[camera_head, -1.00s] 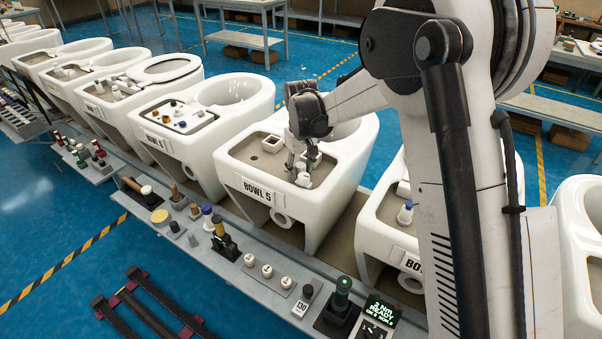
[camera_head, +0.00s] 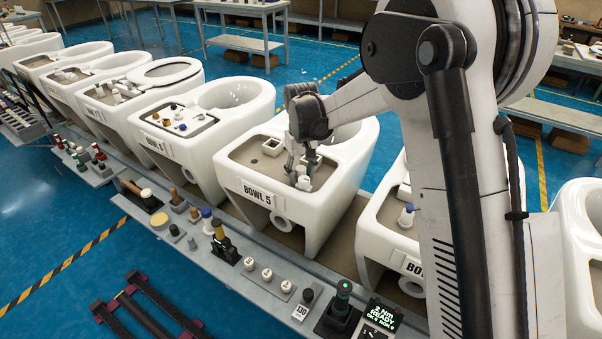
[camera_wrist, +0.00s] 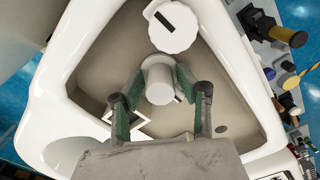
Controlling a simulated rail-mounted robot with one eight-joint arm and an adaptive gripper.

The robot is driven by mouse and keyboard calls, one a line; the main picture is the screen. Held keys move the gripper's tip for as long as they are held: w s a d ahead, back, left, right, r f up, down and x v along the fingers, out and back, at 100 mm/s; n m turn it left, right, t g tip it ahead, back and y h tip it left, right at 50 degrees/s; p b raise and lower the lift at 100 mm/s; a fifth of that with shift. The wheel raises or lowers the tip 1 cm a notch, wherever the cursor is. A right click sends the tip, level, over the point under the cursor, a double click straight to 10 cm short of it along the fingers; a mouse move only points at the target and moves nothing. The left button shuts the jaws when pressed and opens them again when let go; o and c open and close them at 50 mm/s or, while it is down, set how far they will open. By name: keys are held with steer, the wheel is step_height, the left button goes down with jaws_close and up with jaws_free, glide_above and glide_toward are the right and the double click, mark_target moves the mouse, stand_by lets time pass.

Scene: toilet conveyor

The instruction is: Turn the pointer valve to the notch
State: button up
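The bowl marked BOWL 5 (camera_head: 330,195) carries a beige recessed deck with small white fittings. In the wrist view a white cylindrical knob (camera_wrist: 159,82) stands between my fingers, with a short black bar (camera_wrist: 179,98) showing beside its base. Past it is a larger white round cap (camera_wrist: 174,30) with a black bar on top. I cannot tell for sure which of these is the pointer valve, and I cannot make out a notch. My gripper (camera_head: 298,172) points down at the deck. Its green-padded fingers lie against both sides of the knob and appear shut on it.
A square-framed opening (camera_wrist: 131,121) lies beside the left finger. White bowl walls surround the deck. A grey shelf (camera_head: 225,262) with knobs, tools and a lit display (camera_head: 380,313) runs along the front. Neighbouring bowls (camera_head: 180,125) stand close on both sides.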

mark_target(301, 168)
step_height(301, 168, up, 12)
stand_by(0.5)
steer(key=s+d+r+m+t, duration=0.1)
steer(key=s+d+r+t, duration=0.1)
steer(key=s+d+r, duration=0.45)
steer(key=s+d+r+m+t, duration=0.1)
steer(key=s+d+r+t, duration=0.15)
steer(key=s+d, duration=0.6)
steer(key=s+d+f+m+t, duration=0.1)
steer(key=s+d+f, duration=0.1)
steer(key=s, duration=0.7)
steer(key=s+d+f+m+t, duration=0.1)
steer(key=s+d+f, duration=0.1)
steer(key=s, duration=0.8)
steer(key=shift+d+f+m+t, duration=0.3)
steer(key=shift+d+m+t, duration=0.1)
steer(key=shift+d, duration=0.3)
